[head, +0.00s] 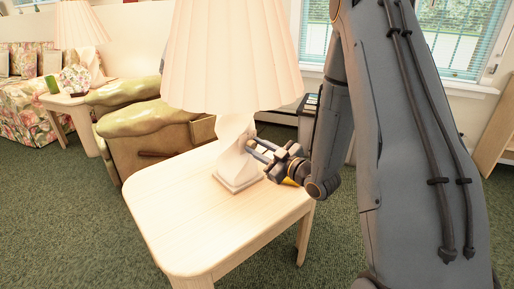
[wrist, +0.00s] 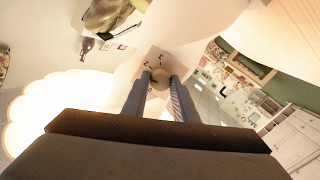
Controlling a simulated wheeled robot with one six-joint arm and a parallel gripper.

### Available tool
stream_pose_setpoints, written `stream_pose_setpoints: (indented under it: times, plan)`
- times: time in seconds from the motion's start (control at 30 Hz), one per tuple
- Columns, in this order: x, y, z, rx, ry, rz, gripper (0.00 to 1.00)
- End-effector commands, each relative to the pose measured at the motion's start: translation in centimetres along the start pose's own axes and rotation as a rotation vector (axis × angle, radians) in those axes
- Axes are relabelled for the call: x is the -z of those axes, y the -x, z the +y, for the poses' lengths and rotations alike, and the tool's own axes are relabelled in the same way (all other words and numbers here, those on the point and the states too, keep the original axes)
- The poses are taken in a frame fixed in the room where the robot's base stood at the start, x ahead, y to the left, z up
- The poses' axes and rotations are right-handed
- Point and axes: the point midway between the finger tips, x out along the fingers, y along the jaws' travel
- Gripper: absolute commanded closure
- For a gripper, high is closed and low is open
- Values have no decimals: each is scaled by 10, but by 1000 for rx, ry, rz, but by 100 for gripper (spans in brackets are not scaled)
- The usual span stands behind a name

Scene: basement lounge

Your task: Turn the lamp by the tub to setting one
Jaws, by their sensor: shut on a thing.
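A lamp with a pleated cream shade (head: 232,60) and a white twisted base (head: 236,150) stands upright on a pale wooden table (head: 185,215). My gripper (head: 256,147) reaches in from the right to the base, below the shade. In the wrist view my gripper (wrist: 160,82) is shut on a round tan knob (wrist: 160,72) on a small pale plate (wrist: 149,60). A few dark marks are around the knob, tilted and partly hidden by the fingers; I cannot tell the knob's setting. The shade shows bright in the wrist view (wrist: 45,120).
A second, similar lamp (head: 80,28) stands on a side table at the back left. An olive-cushioned seat (head: 150,125) is behind the near table. A floral sofa (head: 30,85) is at the far left. Green carpet (head: 60,220) is clear at the front left.

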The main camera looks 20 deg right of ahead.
Motion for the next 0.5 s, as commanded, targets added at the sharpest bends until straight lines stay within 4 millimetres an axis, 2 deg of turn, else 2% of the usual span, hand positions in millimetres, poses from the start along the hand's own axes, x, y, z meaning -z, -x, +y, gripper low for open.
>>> stream_pose_setpoints:
  times: [0.2, 0.5]
  plan:
    - [0, 0, -1, 2, 184, -9, 96]
    - [0, 0, -1, 3, 370, -18, 96]
